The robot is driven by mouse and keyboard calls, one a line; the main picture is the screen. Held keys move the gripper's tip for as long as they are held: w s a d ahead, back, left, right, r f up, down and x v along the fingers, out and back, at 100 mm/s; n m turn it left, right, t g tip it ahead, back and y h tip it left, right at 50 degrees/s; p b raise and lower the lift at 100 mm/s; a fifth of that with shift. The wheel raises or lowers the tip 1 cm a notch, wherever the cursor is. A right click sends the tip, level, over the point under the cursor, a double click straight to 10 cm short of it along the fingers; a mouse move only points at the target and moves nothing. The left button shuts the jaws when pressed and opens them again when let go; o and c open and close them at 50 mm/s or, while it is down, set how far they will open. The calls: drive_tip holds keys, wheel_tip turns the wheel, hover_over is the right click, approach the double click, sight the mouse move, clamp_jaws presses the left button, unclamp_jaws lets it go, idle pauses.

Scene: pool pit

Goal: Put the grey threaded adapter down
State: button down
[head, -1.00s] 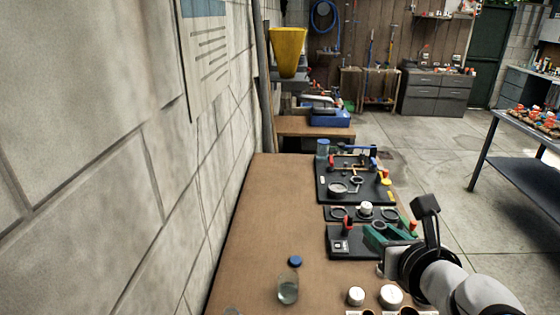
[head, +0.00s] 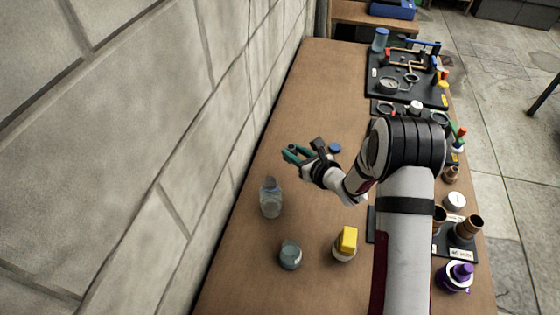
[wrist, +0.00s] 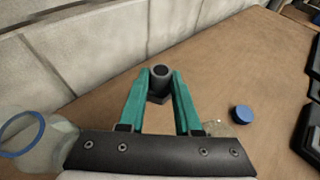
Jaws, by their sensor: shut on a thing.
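The grey threaded adapter (wrist: 159,75) is a dark grey piece with a round open top and a wider base. In the wrist view it stands upright between the fingertips. My gripper (wrist: 159,84) has two teal fingers and is shut on it. In the head view my gripper (head: 294,154) is over the brown bench (head: 305,90), towards the wall. The adapter is hard to make out there. I cannot tell whether its base touches the bench.
A clear bottle (head: 270,198) stands nearer the camera; a blue cap (head: 335,148) lies right of my gripper. A grey-lidded jar (head: 290,254) and a yellow-topped jar (head: 345,243) stand in front. A black fixture board (head: 403,82) is at the back right. Bench beyond my gripper is clear.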

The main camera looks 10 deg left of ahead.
drive_tip(key=a+f, duration=0.2)
drive_tip(key=a, duration=0.1)
drive_tip(key=shift+w+a, duration=0.15)
drive_tip(key=shift+a, duration=0.15)
drive_tip(key=shift+a+f, duration=0.15)
drive_tip(key=shift+f, duration=1)
drive_tip(key=shift+a+f, duration=0.1)
drive_tip(key=shift+f, duration=1)
drive_tip(key=shift+f, duration=0.1)
drive_tip(key=c, duration=0.6)
unclamp_jaws()
